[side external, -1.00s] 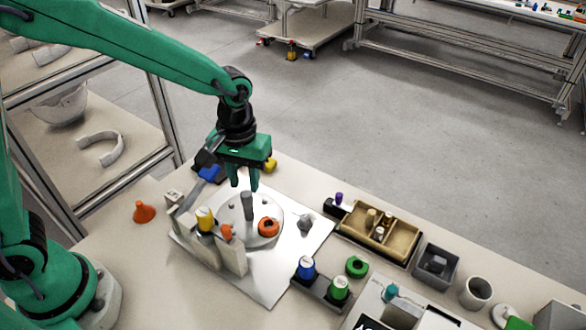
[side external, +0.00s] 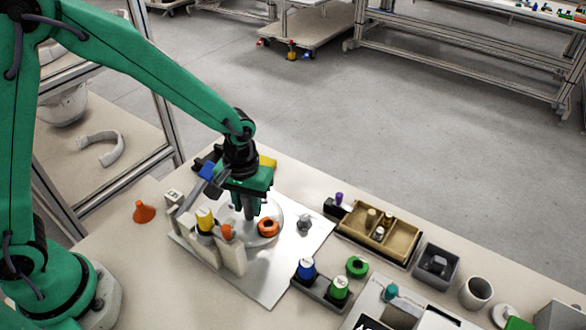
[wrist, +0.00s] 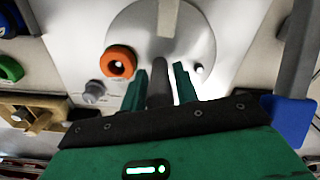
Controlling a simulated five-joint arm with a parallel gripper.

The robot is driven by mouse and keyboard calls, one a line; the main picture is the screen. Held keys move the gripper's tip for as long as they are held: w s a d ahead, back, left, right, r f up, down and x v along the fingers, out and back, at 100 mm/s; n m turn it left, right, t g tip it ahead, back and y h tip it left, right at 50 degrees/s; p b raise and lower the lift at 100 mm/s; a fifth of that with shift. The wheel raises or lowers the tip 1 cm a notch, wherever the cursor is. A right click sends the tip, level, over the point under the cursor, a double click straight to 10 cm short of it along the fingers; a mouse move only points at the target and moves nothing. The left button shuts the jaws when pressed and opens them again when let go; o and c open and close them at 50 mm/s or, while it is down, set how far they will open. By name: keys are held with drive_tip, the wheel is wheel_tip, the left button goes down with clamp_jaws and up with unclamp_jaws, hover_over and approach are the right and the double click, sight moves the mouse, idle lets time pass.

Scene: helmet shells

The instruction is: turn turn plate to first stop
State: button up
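The turn plate (side external: 274,213) is a round pale-grey disc on a flat metal board. It also shows in the wrist view (wrist: 197,42). A grey upright post (side external: 249,210) stands on it, and an orange ring (side external: 268,227) sits near its rim, also in the wrist view (wrist: 119,62). My gripper (side external: 249,207) is low over the plate, pointing down. In the wrist view its two green fingers (wrist: 160,80) stand on either side of the dark post (wrist: 158,90), with narrow gaps showing, so it looks open. The post's top is partly hidden by my gripper.
White blocks (side external: 230,255) with yellow and orange pieces stand at the plate's front left. A grey knob (side external: 304,222) is to its right. A tan tray (side external: 352,234) and blue and green pieces stand further right. An orange cone (side external: 144,211) lies left.

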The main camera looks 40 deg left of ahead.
clamp_jaws()
drive_tip(key=shift+m, duration=4.4)
drive_tip(key=shift+w+m, duration=0.1)
drive_tip(key=shift+m, duration=4.1)
drive_tip(key=shift+r+m, duration=0.1)
drive_tip(key=shift+m, duration=0.3)
